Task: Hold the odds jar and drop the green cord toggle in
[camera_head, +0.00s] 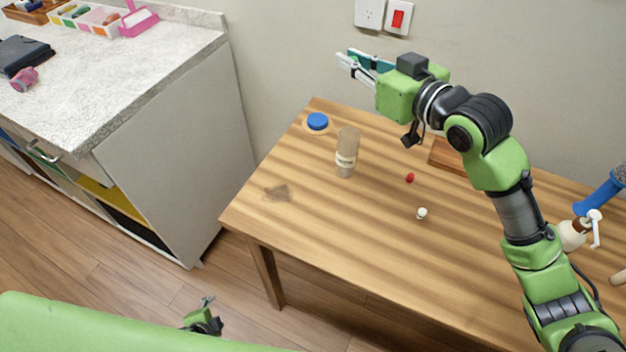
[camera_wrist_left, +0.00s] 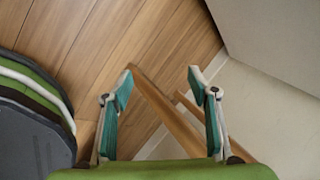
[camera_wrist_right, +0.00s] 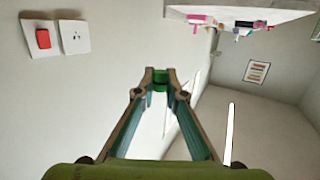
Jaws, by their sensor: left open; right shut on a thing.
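A clear jar (camera_head: 347,145) with a pale band stands upright on the wooden table, in the head view. My right gripper (camera_head: 345,62) is raised high beyond the jar, near the wall and its switches. In the right wrist view it is shut on the green cord toggle (camera_wrist_right: 160,80), pinched between its fingertips. In the head view the toggle cannot be made out. My left gripper (camera_head: 208,302) is low at the bottom left, over the floor in front of the table, far from the jar. In the left wrist view its fingers (camera_wrist_left: 160,85) are spread and empty.
On the table (camera_head: 330,215) are a round blue lid (camera_head: 317,121), a small red piece (camera_head: 410,177), a small white piece (camera_head: 421,213) and a brownish flat patch (camera_head: 277,193). A wooden tray (camera_head: 446,157) lies partly behind my right arm. A counter (camera_head: 120,70) stands at left.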

